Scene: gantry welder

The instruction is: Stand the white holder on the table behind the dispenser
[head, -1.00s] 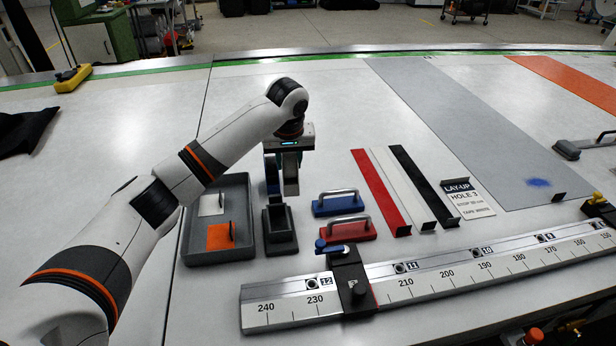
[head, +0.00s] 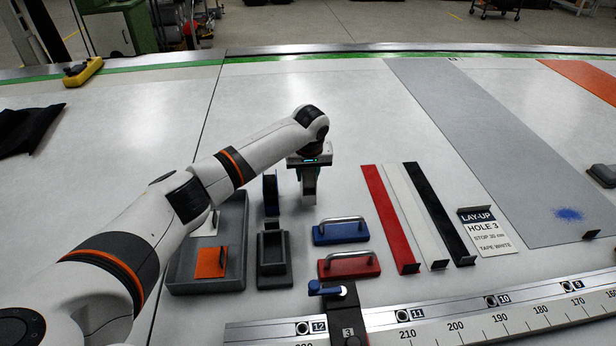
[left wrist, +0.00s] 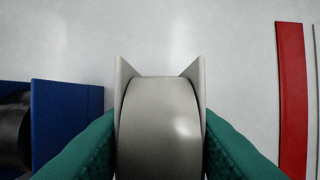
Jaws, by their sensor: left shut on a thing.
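My left gripper (head: 309,198) is shut on the white holder, whose two pale side plates and light roll (left wrist: 160,128) fill the space between the green fingers in the left wrist view. In the head view the fingers mostly hide the holder; I cannot tell whether it touches the table. The dark grey dispenser (head: 274,273) stands on the table in front of the gripper and to its left. A blue holder (head: 270,195) stands behind the dispenser, just left of the gripper; in the left wrist view it shows with a black roll (left wrist: 66,125). My right gripper is out of view.
A grey tray (head: 238,225) with white and orange pieces lies left of the dispenser. Blue (head: 340,233) and red (head: 348,267) handled blocks sit to its right. Red (head: 390,220), white and black strips lie further right. The table behind the gripper is clear.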

